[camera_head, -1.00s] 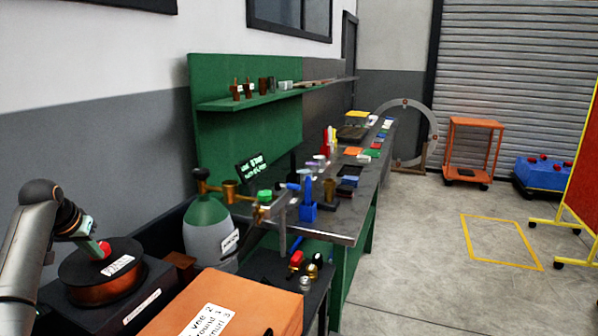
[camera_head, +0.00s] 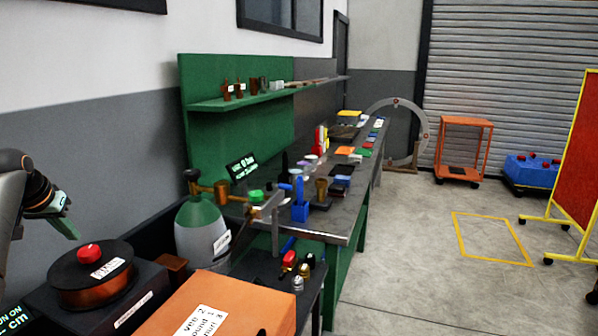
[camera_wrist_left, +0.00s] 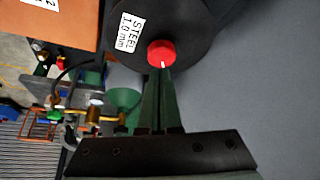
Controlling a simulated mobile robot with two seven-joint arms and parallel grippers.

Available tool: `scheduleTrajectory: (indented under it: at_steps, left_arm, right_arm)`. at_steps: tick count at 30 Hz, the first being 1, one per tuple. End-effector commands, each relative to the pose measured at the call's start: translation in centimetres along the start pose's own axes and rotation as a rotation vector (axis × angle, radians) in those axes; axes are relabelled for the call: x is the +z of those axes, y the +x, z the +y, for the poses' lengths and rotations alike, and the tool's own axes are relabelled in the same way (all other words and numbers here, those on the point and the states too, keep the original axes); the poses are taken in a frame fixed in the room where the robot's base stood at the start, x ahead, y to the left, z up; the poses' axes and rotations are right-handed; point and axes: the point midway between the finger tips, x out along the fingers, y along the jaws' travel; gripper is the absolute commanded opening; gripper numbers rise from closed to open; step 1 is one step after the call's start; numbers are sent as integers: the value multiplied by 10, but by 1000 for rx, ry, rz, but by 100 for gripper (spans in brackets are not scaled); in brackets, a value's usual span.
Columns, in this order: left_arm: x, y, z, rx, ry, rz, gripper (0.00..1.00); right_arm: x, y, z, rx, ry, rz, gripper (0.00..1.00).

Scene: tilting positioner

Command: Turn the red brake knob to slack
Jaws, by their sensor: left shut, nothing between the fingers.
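The red brake knob (camera_head: 88,253) sits on top of a black-flanged spool of copper-coloured wire (camera_head: 95,288). In the left wrist view the knob (camera_wrist_left: 161,51) shows a small white mark on its edge, pointing toward my fingers. My left gripper (camera_head: 75,234) is above and slightly left of the knob, apart from it in the head view. Its green fingers (camera_wrist_left: 160,76) are shut together and empty, their tips lined up with the knob in the wrist view. A white label (camera_wrist_left: 131,33) reading "STEEL 1.0 mm" lies on the flange. My right gripper is not in view.
The spool stands on a black box (camera_head: 135,308) with a label. An orange box (camera_head: 235,300) is to its right. A grey-green gas cylinder (camera_head: 200,235) with brass fittings stands behind. A dark display with green text (camera_head: 14,320) is at the lower left.

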Motion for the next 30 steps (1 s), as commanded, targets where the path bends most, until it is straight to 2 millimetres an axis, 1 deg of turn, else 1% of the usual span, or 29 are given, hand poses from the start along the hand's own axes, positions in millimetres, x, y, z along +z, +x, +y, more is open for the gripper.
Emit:
scheduleTrajectory:
  at_steps: [1,2,6,11,17,18,21,25,30]
  left_arm:
    - [-1,-2,-9,-3,-4,0,0]
    - [-1,-3,-12,-4,-5,-1,0]
    - [0,-1,-21,-1,-8,-1,0]
    - [8,12,-21,-1,-7,-4,0]
    - [21,35,-20,-1,-7,-5,0]
    - [24,41,-20,0,-8,-2,0]
    - [28,49,-20,0,-7,-2,0]
    - [31,56,-20,1,-7,0,0]
    - [32,58,-20,1,-7,0,0]
  right_arm:
    - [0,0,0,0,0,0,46]
    - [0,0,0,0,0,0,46]
    - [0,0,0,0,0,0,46]
    - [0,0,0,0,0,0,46]
    - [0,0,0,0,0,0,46]
    - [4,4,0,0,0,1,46]
    - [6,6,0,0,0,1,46]
    - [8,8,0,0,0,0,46]
    - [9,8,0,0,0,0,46]
